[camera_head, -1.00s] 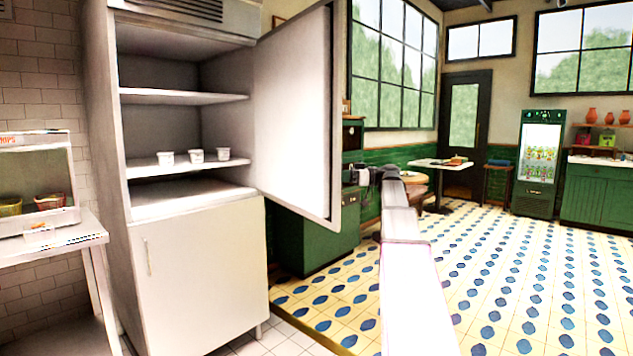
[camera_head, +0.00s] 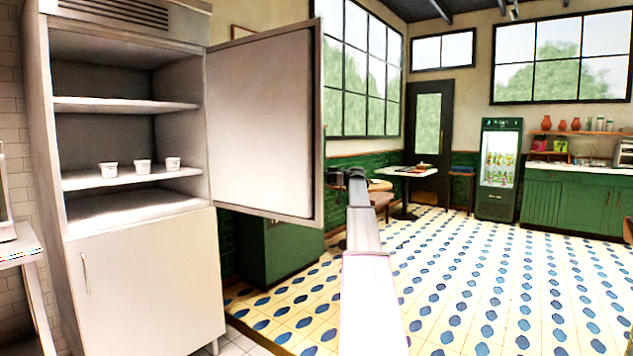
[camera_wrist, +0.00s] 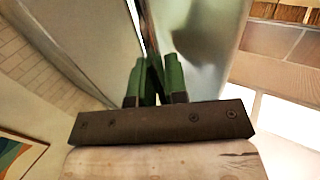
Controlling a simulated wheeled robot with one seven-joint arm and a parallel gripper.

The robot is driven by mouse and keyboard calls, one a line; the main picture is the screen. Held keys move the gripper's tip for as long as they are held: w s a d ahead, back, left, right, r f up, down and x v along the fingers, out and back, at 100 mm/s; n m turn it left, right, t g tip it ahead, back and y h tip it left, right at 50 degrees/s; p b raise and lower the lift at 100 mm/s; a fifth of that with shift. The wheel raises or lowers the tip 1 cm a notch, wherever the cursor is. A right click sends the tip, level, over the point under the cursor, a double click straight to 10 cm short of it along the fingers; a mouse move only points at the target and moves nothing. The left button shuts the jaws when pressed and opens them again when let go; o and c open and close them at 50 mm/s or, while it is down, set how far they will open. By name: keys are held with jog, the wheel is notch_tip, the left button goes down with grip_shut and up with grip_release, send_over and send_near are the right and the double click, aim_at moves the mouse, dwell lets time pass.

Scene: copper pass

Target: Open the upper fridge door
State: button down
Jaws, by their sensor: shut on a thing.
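The upper fridge door (camera_head: 262,125) stands wide open in the head view, hinged at the cabinet's right side, its pale inner face toward me. The fridge (camera_head: 60,150) shows its shelves and several small white cups on the middle one. My arm reaches forward to the right of the door, and my gripper (camera_head: 345,178) is by the door's outer side. In the wrist view my gripper's green fingers (camera_wrist: 155,80) are close together against the grey door (camera_wrist: 205,40). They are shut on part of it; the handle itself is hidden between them.
The lower fridge door (camera_head: 150,280) is closed. A green counter (camera_head: 285,250) stands behind the open door. A white-topped table (camera_head: 405,170) and a glass-front cooler (camera_head: 498,170) stand farther back. The patterned floor (camera_head: 480,270) to the right is clear.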

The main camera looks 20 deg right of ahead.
jog(key=shift+w+a, duration=0.1)
jog(key=shift+w, duration=0.1)
jog(key=c, duration=1.2)
grip_release()
jog(key=shift+a, duration=0.1)
jog(key=shift+o, duration=0.2)
